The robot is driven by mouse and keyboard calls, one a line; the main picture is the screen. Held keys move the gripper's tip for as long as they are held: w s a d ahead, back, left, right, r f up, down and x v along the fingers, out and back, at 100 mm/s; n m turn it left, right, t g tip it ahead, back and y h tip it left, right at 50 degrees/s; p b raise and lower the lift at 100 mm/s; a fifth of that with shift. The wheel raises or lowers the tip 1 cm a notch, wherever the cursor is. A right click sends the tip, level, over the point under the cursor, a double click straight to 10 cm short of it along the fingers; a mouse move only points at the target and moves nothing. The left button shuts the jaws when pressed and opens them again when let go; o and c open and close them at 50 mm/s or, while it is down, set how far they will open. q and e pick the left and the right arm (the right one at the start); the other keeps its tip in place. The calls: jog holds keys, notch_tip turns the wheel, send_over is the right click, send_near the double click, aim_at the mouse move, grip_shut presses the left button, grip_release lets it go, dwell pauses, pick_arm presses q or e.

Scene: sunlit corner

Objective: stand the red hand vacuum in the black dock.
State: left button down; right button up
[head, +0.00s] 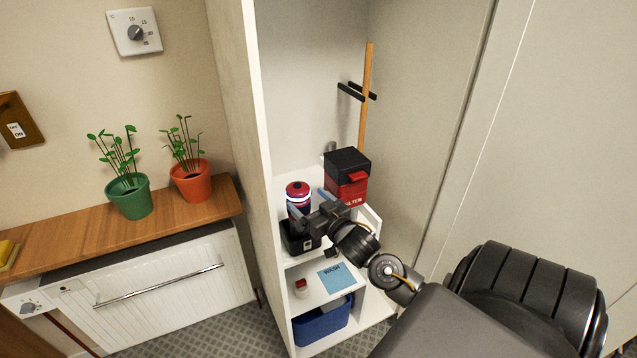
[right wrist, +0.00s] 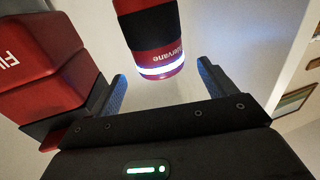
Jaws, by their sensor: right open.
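The red hand vacuum (head: 298,190), with a dark red and black body and a glowing white ring, stands upright over the black dock (head: 290,241) on the cabinet shelf. My right gripper's finger and the vacuum itself hide where its lower end meets the dock. My right gripper (head: 308,202) is open, with one finger on each side of the vacuum in the head view. In the right wrist view the vacuum (right wrist: 152,40) shows ahead between the spread fingers (right wrist: 163,85), with gaps on both sides. My left gripper is not in view.
A red and black filter box (head: 348,178) stands close beside my right gripper; it fills the left of the wrist view (right wrist: 40,60). The cabinet's white side wall (head: 240,120) rises to the left.

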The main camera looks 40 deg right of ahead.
jog(key=shift+s+a+b, duration=0.15)
jog(key=shift+s+b, duration=0.1)
jog(key=shift+s, duration=0.9)
jog(key=shift+s+a+b, duration=0.15)
jog(key=shift+s+b, duration=0.05)
jog(key=shift+s, duration=0.9)
jog(key=s+a+f+g+y, duration=0.1)
jog(key=s+a+f+g, duration=0.65)
jog(key=f, duration=0.55)
jog(key=s+a+f+n+g+y, duration=0.1)
jog(key=s+a+f+n+g, duration=0.15)
jog(key=s+a, duration=0.45)
jog(key=s+a+f+n+g+y, duration=0.1)
jog(key=s+a+f+g, duration=0.3)
jog(key=s, duration=0.4)
jog(key=s+f+g+b, duration=0.1)
jog(key=s+f, duration=0.1)
jog(key=f, duration=1.3)
jog(key=s+f+g+b, duration=0.1)
jog(key=s+f+b, duration=0.1)
jog(key=f, duration=1.3)
jog(key=s+d+f, duration=0.2)
jog(key=s+f, duration=1.2)
jog(key=f, duration=0.1)
jog(key=shift+s+g+b, duration=0.4)
jog(key=shift+b, duration=0.05)
